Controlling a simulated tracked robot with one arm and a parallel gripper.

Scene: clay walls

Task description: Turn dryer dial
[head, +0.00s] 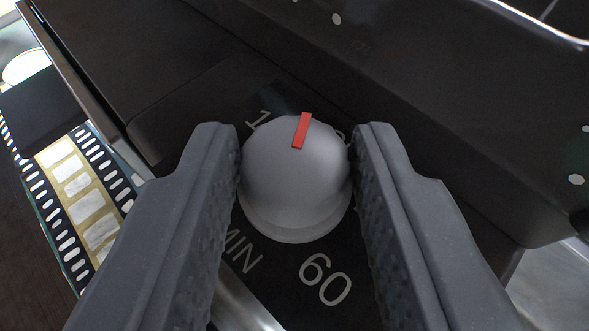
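The dryer dial (295,190) is a round light-grey knob with a red pointer mark (301,130) near its top edge, leaning slightly right of straight up in the picture. It sits on a dark panel with white print, including "60" (326,279) below it and "MIN" at lower left. Other print behind the knob is partly hidden. My gripper (296,150) has its two dark-grey textured fingers on either side of the dial. Both pads appear to touch its sides, with no clear gap.
The dark appliance body (430,110) fills most of the view around the dial. A film-strip-patterned surface (80,190) lies beyond its edge at left. A shiny metal edge shows at top right, and a pale grey surface (560,290) at lower right.

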